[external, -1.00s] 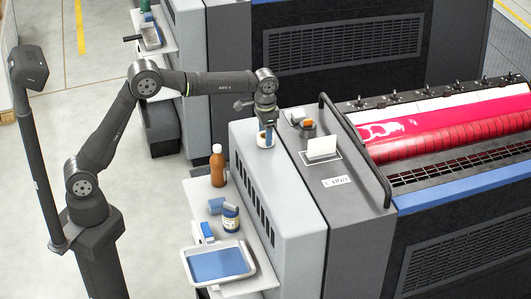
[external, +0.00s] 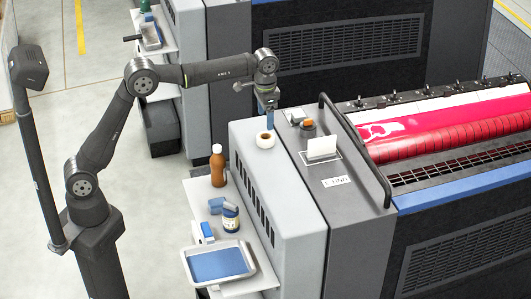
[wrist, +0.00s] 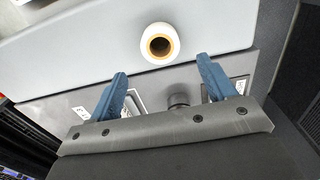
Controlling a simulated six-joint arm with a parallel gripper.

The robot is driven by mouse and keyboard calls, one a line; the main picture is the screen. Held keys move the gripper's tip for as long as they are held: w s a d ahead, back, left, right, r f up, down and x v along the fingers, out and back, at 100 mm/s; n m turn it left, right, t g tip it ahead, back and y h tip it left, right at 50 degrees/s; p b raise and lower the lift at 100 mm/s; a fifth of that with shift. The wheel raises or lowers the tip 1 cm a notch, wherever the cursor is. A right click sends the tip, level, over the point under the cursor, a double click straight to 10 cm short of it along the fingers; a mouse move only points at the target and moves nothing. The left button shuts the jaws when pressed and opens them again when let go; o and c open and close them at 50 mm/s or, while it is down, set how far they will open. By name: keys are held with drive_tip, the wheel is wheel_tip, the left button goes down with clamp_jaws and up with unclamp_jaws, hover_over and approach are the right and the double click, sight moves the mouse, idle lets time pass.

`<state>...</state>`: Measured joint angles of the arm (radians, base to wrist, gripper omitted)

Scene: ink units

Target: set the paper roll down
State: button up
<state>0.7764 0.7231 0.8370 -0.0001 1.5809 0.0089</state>
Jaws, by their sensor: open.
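The paper roll (external: 265,140) is white with a brown core. It stands on end on the light grey top of the machine cabinet (external: 262,180), near its back end. In the wrist view the paper roll (wrist: 159,44) shows its open core, and it lies beyond the fingertips, clear of both fingers. My gripper (external: 269,116) is above the roll, pointing down, with a gap between them. In the wrist view its two blue fingers (wrist: 162,70) are spread wide with nothing between them.
A side shelf holds a brown bottle (external: 218,166), a jar (external: 230,217) and a tray (external: 218,263). The cabinet top in front is clear.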

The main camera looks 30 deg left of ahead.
wheel_tip(320, 180, up, 4)
drive_tip(key=r, duration=0.1)
hover_over(265, 132)
drive_tip(key=s+d, duration=0.1)
drive_tip(key=s, duration=0.1)
drive_tip(key=shift+d+f, duration=0.2)
drive_tip(key=shift+f, duration=0.05)
wheel_tip(265, 132, down, 12)
drive_tip(key=shift+s+r, duration=0.1)
drive_tip(key=shift+r, duration=1.6)
